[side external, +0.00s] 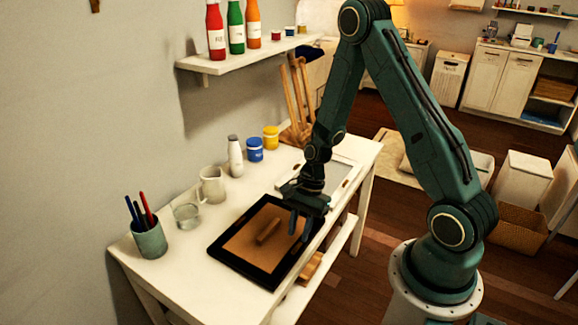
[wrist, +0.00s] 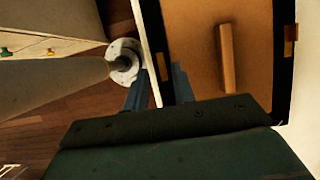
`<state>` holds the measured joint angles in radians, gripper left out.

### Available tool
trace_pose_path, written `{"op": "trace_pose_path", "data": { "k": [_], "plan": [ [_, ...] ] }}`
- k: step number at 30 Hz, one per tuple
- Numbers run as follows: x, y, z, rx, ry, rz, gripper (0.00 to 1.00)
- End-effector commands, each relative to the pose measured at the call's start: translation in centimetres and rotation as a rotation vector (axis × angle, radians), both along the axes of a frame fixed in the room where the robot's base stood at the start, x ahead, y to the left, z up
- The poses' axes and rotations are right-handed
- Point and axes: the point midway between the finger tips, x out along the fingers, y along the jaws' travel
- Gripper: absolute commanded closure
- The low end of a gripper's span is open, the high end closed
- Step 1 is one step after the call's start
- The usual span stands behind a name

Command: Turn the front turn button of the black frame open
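The black frame (side external: 232,269) lies flat on the white table, its brown backing (side external: 241,242) facing up with a wooden bar (side external: 268,232) on it. In the wrist view, a small brass turn button (wrist: 163,68) sits on the frame side near the table edge. Another brass button (wrist: 290,40) is on the opposite side, over the backing's edge. My gripper (side external: 298,228) points down over the frame's side nearest my base. In the wrist view, its two fingers (wrist: 159,84) are apart, with the near button appearing between and just beyond them. Contact cannot be told.
A pen cup (side external: 150,240), a glass (side external: 187,215), a white jug (side external: 213,185), a bottle (side external: 235,157) and paint jars (side external: 255,150) stand along the wall side. A white framed panel (side external: 343,177) lies behind my gripper. The table's near-left surface is clear.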

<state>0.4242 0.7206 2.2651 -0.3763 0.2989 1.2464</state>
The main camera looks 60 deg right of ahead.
Motion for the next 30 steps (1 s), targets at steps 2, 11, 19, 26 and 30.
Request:
{"op": "trace_pose_path", "data": {
  "k": [2,11,19,26,30],
  "plan": [
    [0.1,-0.5,1.1,-0.002,-0.005,-0.002,0.75],
    [0.0,-2.1,4.9,-0.002,-0.003,-0.002,0.75],
    [0.0,-3.4,8.2,-0.001,-0.003,-0.002,0.75],
    [0.0,-4.0,9.5,-0.001,-0.001,-0.002,0.75],
    [0.0,-4.0,9.7,-0.001,-0.001,-0.001,0.75]
  ]
}}
